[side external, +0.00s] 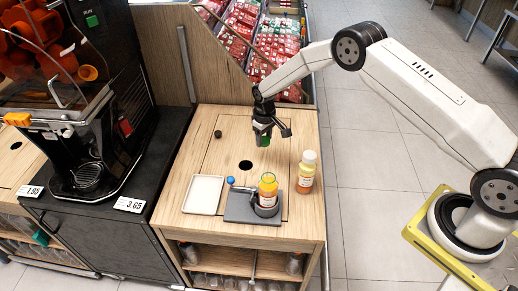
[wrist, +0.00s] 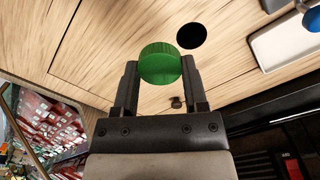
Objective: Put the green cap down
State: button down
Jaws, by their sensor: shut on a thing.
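In the wrist view my gripper (wrist: 160,75) is shut on the green cap (wrist: 160,62), with one finger on each side of it. In the side external view my gripper (side external: 264,138) is above the wooden counter (side external: 225,150), with a bit of the green cap (side external: 262,141) showing between the fingers. The gap between cap and counter is hard to judge. An open bottle of orange juice (side external: 268,188) stands in a grey holder (side external: 240,208) with a blue-knobbed lever.
A capped juice bottle (side external: 306,172) stands right of the holder. A white tray (side external: 203,194) lies to its left. The counter has a round black hole (side external: 245,165) and a small dark knob (side external: 218,134). The orange juicer (side external: 70,100) stands far left.

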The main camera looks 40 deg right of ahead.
aim_at(264, 164)
jog(key=shift+f, duration=5)
jog(key=shift+f, duration=0.15)
jog(key=shift+c, duration=0.6)
grip_release()
notch_tip(264, 164, up, 10)
jog(key=shift+r, duration=1.15)
jog(key=shift+s+r, duration=0.1)
